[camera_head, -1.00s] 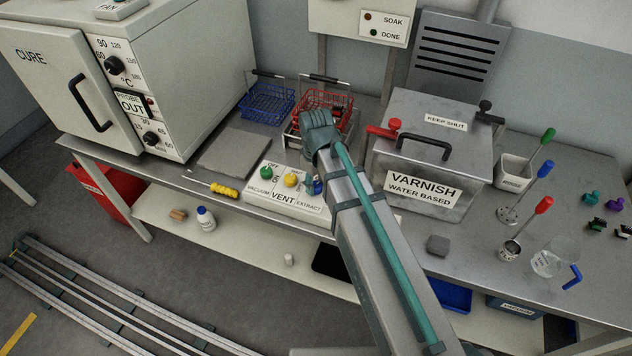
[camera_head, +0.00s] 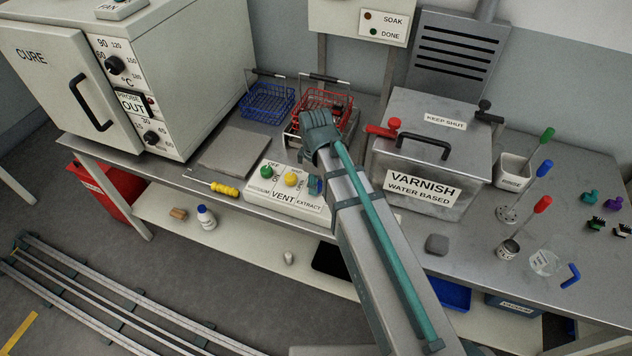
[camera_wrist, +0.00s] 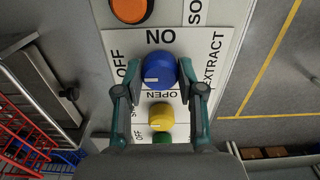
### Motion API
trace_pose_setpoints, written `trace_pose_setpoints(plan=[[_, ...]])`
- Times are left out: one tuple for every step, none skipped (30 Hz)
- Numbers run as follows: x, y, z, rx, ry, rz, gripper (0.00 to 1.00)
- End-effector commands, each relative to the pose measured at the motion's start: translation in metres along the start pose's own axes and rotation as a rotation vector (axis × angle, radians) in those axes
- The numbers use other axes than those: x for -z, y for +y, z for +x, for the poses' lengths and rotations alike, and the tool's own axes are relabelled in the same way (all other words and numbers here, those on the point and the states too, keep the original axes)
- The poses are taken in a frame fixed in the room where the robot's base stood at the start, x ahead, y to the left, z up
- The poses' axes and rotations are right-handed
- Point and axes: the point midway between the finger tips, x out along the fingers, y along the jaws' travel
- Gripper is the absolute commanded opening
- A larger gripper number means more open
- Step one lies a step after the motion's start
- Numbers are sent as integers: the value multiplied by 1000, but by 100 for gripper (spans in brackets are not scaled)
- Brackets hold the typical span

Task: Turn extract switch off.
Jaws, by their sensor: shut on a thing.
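The blue extract knob (camera_wrist: 160,68) sits on the white switch panel (camera_wrist: 215,45), beside the word EXTRACT in the wrist view. It has a small white mark at its lower left; I cannot tell its setting from this. OFF lies to its left and large NO lettering is above it. My gripper (camera_wrist: 162,73) is shut on the blue knob, one finger on each side. In the head view my gripper (camera_head: 315,183) is over the right end of the panel (camera_head: 262,204), and the blue knob is mostly hidden.
On the panel, the yellow knob (camera_wrist: 161,116) is close to my fingers and the green knob (camera_wrist: 162,138) is beyond it. An orange round part (camera_wrist: 131,9) is at the top. The red basket (camera_head: 338,100) and varnish tank (camera_head: 425,150) stand near my arm.

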Motion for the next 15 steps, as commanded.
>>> trace_pose_setpoints(plan=[[1,1,-1,-2,3,-2,4],[1,1,-1,-2,3,-2,4],[1,1,-1,-2,3,-2,4],[1,1,-1,-2,3,-2,4],[1,1,-1,-2,3,-2,4],[1,1,-1,-2,3,-1,4],[1,1,-1,-2,3,-1,42],[1,1,-1,-2,3,-1,47],[1,1,-1,-2,3,-1,53],[1,1,-1,-2,2,-1,58],[1,1,-1,-2,2,-1,63],[1,1,0,-1,2,0,64],[1,0,0,-1,2,0,64],[1,0,0,-1,1,0,64],[1,0,0,-1,1,0,64]])
